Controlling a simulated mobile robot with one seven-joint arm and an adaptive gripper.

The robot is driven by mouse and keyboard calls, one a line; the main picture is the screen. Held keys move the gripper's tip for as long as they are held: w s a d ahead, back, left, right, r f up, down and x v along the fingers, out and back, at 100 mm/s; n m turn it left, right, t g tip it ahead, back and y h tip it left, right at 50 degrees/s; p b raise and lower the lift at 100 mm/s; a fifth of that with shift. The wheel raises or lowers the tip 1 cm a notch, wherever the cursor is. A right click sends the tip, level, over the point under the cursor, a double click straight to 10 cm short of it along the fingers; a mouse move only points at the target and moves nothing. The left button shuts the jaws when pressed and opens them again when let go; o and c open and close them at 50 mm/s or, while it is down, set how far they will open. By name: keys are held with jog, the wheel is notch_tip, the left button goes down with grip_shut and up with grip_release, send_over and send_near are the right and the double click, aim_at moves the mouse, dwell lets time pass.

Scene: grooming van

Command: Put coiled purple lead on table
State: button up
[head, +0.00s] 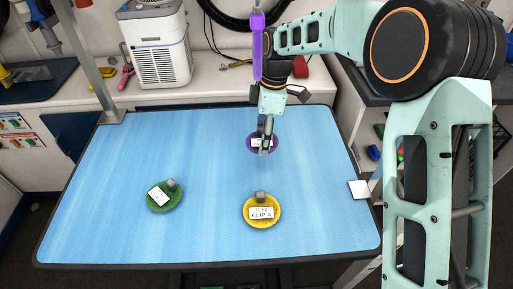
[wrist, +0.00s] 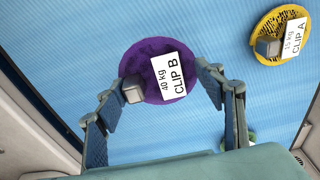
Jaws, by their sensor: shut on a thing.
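The coiled purple lead (head: 250,146) is a round disc with a grey clip and a white tag, which reads "40 kg CLIP B" in the wrist view (wrist: 152,53). My gripper (head: 265,148) points down at it over the far right part of the blue table (head: 130,205). In the wrist view my gripper's fingers (wrist: 168,80) are shut on opposite edges of the purple lead. Whether the lead touches the table or hangs just above it is hard to tell.
A yellow coil (head: 263,221) tagged "CLIP A" lies nearer on the table, and a green coil (head: 165,204) lies to the left. A white machine (head: 159,45) stands on the back counter. The table's left half is mostly clear.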

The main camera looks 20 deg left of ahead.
aim_at(257, 146)
jog(key=shift+s+a+f, duration=0.15)
jog(key=shift+a+f, duration=0.5)
jog(key=shift+f, duration=0.15)
jog(key=shift+a+f+b, duration=0.15)
jog(key=shift+f+b, duration=0.15)
jog(key=shift+f, duration=1.35)
jog(key=shift+f, duration=0.15)
jog(key=o, duration=1.2)
jog(key=r, duration=0.5)
jog(key=r+p, duration=0.1)
jog(key=r, duration=0.1)
jog(key=shift+w+d+r, duration=0.2)
jog(key=shift+d+r, duration=0.2)
